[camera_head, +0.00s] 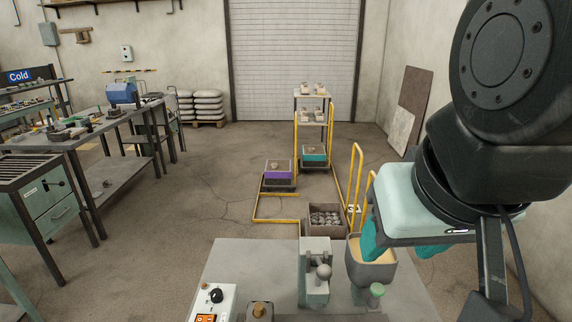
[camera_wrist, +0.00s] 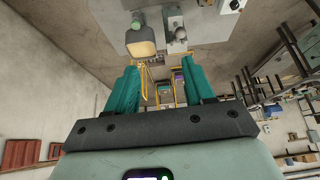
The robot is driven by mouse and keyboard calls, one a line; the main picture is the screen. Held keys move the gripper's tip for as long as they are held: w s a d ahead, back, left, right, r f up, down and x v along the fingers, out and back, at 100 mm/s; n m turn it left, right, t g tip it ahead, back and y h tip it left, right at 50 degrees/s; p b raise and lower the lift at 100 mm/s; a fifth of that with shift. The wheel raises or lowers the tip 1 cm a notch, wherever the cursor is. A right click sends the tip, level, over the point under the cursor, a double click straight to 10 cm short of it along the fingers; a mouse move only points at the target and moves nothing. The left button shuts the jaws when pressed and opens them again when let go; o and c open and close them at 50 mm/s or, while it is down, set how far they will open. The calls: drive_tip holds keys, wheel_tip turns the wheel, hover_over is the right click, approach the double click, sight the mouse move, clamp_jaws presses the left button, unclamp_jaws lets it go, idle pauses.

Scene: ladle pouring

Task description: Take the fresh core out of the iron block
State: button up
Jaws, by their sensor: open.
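A small dark grey block (camera_head: 260,315) with a tan-brown round piece (camera_head: 259,309) in its top stands at the front edge of the bench in the head view, partly cut off below. It looks like the iron block with the core, but I cannot be sure. My gripper (camera_head: 405,249) is at the right, above and beside the sand bin, well away from that block. Its teal fingers also show in the wrist view (camera_wrist: 160,78), spread apart with nothing between them. I cannot make out the dark block in the wrist view.
On the bench (camera_head: 235,262) stand a control box (camera_head: 213,300), a grey-green device with a ball knob (camera_head: 323,271) and a green-topped post (camera_head: 376,290). A sand bin (camera_head: 371,271) is beside them. Behind are a lump-filled crate (camera_head: 324,221) and yellow rails (camera_head: 275,222).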

drive_tip(key=n+g+h, duration=0.2)
drive_tip(key=n+h, duration=0.7)
drive_tip(key=n, duration=0.9)
hover_over(257, 308)
drive_tip(key=s, duration=0.5)
wheel_tip(257, 308, down, 22)
drive_tip(key=s+a+f+n+t, duration=0.1)
drive_tip(key=a+f+n+t, duration=0.1)
drive_tip(key=f+n, duration=0.1)
drive_tip(key=a+f+n+t, duration=0.2)
drive_tip(key=a+f, duration=0.1)
drive_tip(key=f, duration=0.2)
drive_tip(key=s+a+f+n+t, duration=0.1)
drive_tip(key=a+f+n, duration=0.1)
drive_tip(key=f, duration=0.3)
drive_tip(key=shift+s+a+f+n+t, duration=0.1)
drive_tip(key=shift+s+a+n+t, duration=0.25)
drive_tip(key=shift+n, duration=0.45)
drive_tip(key=shift+h, duration=0.3)
drive_tip(key=shift+r+x, duration=0.15)
drive_tip(key=shift+x, duration=2.55)
drive_tip(key=shift+r+x, duration=0.1)
drive_tip(key=shift+x, duration=2.55)
drive_tip(key=shift+w, duration=0.2)
clamp_jaws()
